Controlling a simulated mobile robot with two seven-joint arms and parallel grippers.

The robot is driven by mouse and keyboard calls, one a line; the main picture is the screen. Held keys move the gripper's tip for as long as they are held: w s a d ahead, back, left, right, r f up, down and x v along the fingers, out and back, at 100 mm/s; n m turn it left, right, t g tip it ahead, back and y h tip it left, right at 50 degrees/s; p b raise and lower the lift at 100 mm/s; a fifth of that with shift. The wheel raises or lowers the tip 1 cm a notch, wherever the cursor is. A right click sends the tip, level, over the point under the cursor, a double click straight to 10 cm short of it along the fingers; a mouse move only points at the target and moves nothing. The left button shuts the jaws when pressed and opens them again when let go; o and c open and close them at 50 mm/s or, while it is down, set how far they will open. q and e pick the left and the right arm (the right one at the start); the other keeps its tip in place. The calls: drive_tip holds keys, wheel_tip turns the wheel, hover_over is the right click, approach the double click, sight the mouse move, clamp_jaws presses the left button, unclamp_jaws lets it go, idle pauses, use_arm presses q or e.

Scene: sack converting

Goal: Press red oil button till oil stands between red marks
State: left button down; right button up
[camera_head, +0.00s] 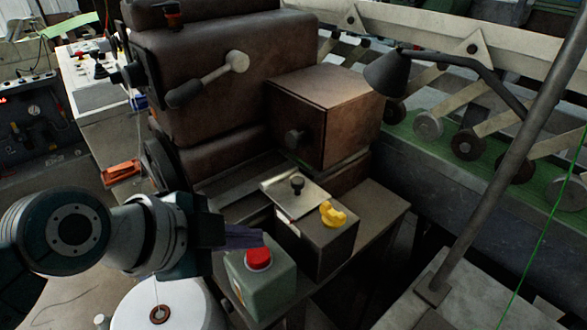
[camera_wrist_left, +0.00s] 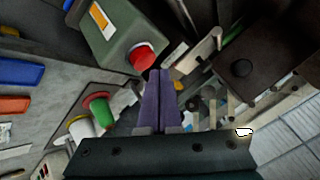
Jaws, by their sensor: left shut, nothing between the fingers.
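The red button (camera_head: 258,258) sits on top of a grey-green box (camera_head: 268,288) at the front of the machine. Both also show in the left wrist view, the button (camera_wrist_left: 142,59) and the box (camera_wrist_left: 116,42), which has an orange and white label. My left gripper (camera_head: 262,238) is shut and empty, its purple fingers just above and behind the button in the head view. In the wrist view the fingertips (camera_wrist_left: 155,72) appear close beside the button; I cannot tell whether they touch it. I cannot make out the oil level or red marks. My right gripper is not in view.
Beside the button box stands a dark box (camera_head: 325,245) with a metal lid (camera_head: 285,192) and a yellow knob (camera_head: 333,214). The brown machine body (camera_head: 210,75) rises behind. A white spool (camera_head: 185,305) is at the bottom. A lamp (camera_head: 387,72) hangs at the upper right.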

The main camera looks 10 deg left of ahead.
sight(250, 257)
use_arm(q)
drive_tip(key=shift+f, duration=0.15)
drive_tip(key=shift+f+b, duration=0.25)
drive_tip(key=shift+b, duration=0.1)
drive_tip(key=shift+f+b, duration=0.75)
drive_tip(key=shift+f, duration=0.15)
idle(0.9)
drive_tip(key=shift+r, duration=0.15)
idle(0.3)
drive_tip(key=shift+r+p, duration=1.15)
drive_tip(key=shift+p, duration=0.15)
wheel_tip(250, 257, up, 5)
drive_tip(key=p, duration=0.5)
